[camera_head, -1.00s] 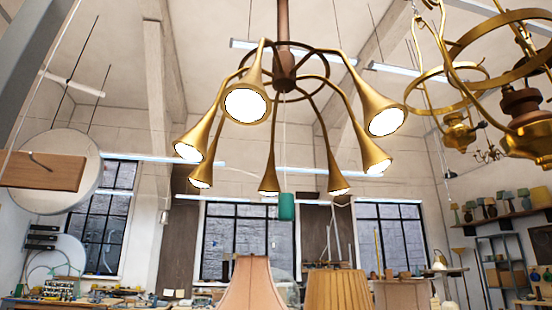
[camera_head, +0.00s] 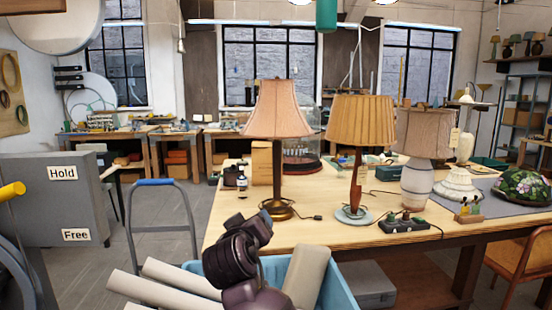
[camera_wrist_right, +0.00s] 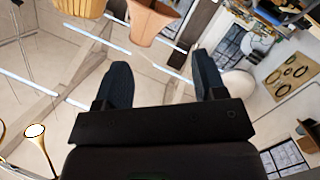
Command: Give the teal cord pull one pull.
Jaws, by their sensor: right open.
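The teal cord pull (camera_head: 326,15) hangs at the top edge of the head view, right of centre. Its upper end and cord are cut off by the frame. My right gripper (camera_wrist_right: 162,78) shows in the right wrist view with its two dark fingers apart and nothing between them. I cannot make out the cord pull in that wrist view. No gripper fingers show in the head view, so the distance from the right gripper to the pull cannot be told. My left gripper is not in view.
A wooden table (camera_head: 285,232) holds a pink-shaded lamp (camera_head: 278,112), a pleated lamp (camera_head: 360,120) and other lamps. A blue bin (camera_head: 343,285) with pale rolls stands in front. A grey box (camera_head: 52,205) is at left. One brass chandelier shade (camera_wrist_right: 35,131) shows in the wrist view.

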